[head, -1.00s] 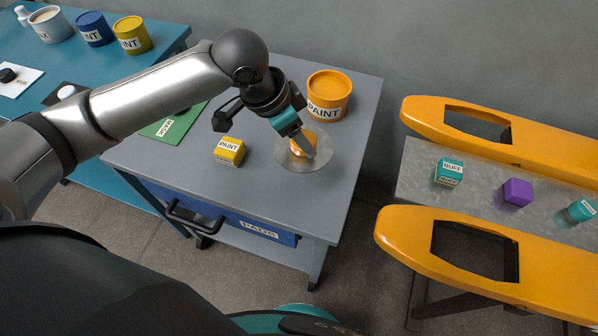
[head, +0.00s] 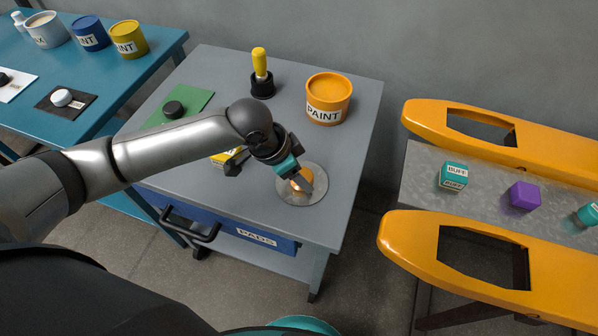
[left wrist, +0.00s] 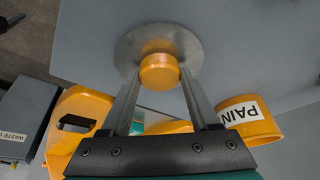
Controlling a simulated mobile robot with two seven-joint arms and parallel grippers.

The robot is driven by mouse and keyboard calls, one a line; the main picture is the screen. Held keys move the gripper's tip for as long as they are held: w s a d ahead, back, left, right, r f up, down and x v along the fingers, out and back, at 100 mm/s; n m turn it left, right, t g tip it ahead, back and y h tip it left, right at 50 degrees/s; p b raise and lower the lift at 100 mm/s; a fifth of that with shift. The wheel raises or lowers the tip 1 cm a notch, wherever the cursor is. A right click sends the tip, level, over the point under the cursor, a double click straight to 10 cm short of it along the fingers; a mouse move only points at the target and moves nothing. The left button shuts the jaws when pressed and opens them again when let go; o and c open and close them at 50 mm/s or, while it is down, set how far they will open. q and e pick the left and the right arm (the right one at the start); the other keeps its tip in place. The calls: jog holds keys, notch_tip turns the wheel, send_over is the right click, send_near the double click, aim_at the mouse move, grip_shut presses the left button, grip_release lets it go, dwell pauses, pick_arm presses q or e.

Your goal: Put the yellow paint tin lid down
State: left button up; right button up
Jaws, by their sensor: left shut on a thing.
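The paint tin lid is a round, grey, semi-glossy disc (head: 315,197) with an orange-yellow knob. It is over the front right part of the grey cart top (head: 345,135). My left gripper (head: 300,184) is shut on the knob from above. In the left wrist view the fingers (left wrist: 160,78) flank the knob (left wrist: 160,72), with the disc (left wrist: 130,45) flat beyond it. I cannot tell whether the disc touches the cart top. An orange-yellow PAINT tin (head: 328,98) stands upright behind the lid, apart from it. My right gripper is out of view.
A yellow box (head: 225,158) is partly hidden behind my left gripper. A yellow-handled tool (head: 260,72) stands at the cart's back; a green mat (head: 195,98) with a black puck (head: 173,109) lies left. The cart's front right edge is near the lid.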

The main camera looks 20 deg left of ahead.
pick_arm(q)
jog(key=o, duration=1.4)
jog(key=shift+f, duration=0.1)
jog(key=p+v, duration=0.3)
jog(key=v, duration=0.9)
jog(key=shift+w, duration=0.1)
